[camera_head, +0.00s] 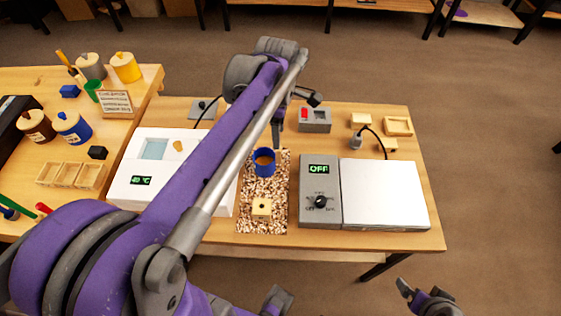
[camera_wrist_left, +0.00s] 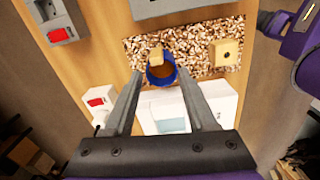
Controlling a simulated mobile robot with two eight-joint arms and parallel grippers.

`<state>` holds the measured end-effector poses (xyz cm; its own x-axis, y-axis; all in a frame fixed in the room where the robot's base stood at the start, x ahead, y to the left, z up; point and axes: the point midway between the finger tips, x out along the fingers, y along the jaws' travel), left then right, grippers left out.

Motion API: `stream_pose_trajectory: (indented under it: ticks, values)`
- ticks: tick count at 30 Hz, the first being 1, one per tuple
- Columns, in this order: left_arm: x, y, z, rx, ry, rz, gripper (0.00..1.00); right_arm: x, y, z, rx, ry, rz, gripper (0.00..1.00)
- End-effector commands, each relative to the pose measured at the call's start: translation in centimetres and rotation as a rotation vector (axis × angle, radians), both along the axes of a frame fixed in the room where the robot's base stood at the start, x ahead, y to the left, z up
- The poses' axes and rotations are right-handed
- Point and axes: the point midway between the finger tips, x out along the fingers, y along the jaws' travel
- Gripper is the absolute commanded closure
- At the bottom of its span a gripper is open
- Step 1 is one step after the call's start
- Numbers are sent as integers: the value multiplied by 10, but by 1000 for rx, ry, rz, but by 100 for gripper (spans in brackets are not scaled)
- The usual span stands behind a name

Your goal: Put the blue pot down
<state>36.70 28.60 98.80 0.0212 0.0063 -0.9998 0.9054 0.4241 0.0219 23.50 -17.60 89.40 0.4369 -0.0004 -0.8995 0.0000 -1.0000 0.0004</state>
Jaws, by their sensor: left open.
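The open blue pot (camera_head: 264,168) stands upright on a speckled mat (camera_head: 247,222); its inside looks brown. In the left wrist view the pot (camera_wrist_left: 160,77) shows between and just beyond my two fingertips. A small tan piece (camera_wrist_left: 155,54) appears at its rim; I cannot tell if it is attached. My left gripper (camera_head: 287,122) is open above and behind the pot, fingers pointing down, and it shows in the wrist view too (camera_wrist_left: 162,88). I see no finger contact with the pot. Parts of what seems my right gripper (camera_head: 425,296) show at the bottom edge.
A wooden block with a hole (camera_head: 262,208) lies on the mat. A white device (camera_head: 140,180) stands left, partly behind my arm. A grey control box reading OFF (camera_head: 318,215) and white plate (camera_head: 384,195) stand right. A lidded blue jar (camera_head: 72,128) stands on the left table.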

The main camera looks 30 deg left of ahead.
Motion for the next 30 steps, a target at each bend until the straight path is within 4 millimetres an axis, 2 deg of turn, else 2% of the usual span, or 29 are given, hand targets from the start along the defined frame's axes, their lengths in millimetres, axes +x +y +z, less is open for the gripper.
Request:
stream_pose_trajectory:
  ticks: [5, 9, 12, 16, 21, 30]
  values:
    - [-35, -37, -17, 57, -96, -502, 43, 0, 0, 0, 0, 0, 0, 0]
    - [-70, -68, -40, 156, -181, -1021, 43, 0, 0, 0, 0, 0, 0, 0]
    - [-93, -85, -58, 248, -227, -1360, 43, 0, 0, 0, 0, 0, 0, 0]
    - [-116, -100, -79, 363, -257, -1701, 43, 0, 0, 0, 0, 0, 0, 0]
    - [-131, -108, -93, 454, -269, -1928, 43, 0, 0, 0, 0, 0, 0, 0]
    - [-132, -110, -94, 472, -269, -1966, 43, 0, 0, 0, 0, 0, 0, 0]
